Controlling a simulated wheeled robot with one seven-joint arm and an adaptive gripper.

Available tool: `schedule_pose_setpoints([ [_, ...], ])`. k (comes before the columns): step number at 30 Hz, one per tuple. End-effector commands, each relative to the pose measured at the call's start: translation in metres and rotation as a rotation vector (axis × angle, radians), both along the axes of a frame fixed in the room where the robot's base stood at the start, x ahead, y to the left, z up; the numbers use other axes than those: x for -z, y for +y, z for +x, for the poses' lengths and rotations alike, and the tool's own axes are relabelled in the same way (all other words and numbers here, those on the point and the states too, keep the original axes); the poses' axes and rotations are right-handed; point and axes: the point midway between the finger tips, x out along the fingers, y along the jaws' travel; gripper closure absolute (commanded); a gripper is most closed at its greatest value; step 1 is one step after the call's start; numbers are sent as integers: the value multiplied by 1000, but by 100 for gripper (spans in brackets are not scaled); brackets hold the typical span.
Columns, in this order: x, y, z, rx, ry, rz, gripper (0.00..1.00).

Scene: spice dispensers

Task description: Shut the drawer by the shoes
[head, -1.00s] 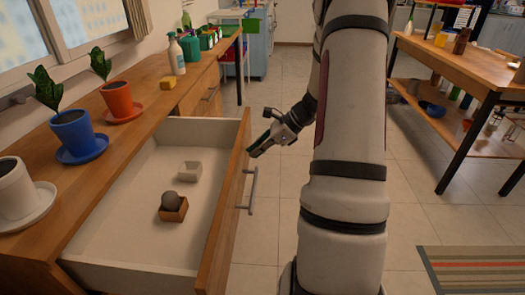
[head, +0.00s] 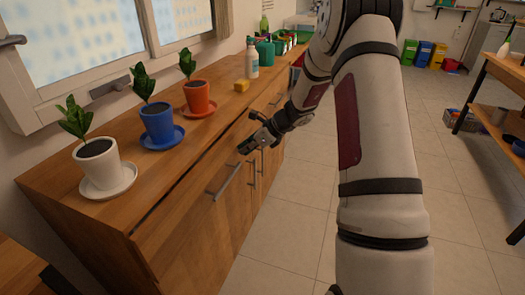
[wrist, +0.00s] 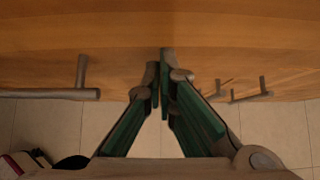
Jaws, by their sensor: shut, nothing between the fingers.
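The wooden drawer front (head: 185,205) stands almost flush with the cabinet, with a thin dark gap along its top edge. Its bar handle (head: 222,182) is on the front face. The drawer's inside is hidden. My gripper (head: 245,146) is at the far end of the drawer front, beyond the handle. In the wrist view my gripper (wrist: 162,58) has its green-padded fingers together and empty, with the tips at the wooden front; I cannot tell whether they touch. A handle (wrist: 50,93) shows to their left.
The tiled floor (head: 290,215) is clear. A wooden shelf table (head: 500,75) stands at the right.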

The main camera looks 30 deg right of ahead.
Motion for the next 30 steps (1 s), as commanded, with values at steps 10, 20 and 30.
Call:
schedule_pose_setpoints([
  [10,0,15,19,-1,0,1,100],
  [20,0,18,21,-2,-2,2,100],
  [30,-1,6,13,-3,-1,1,100],
])
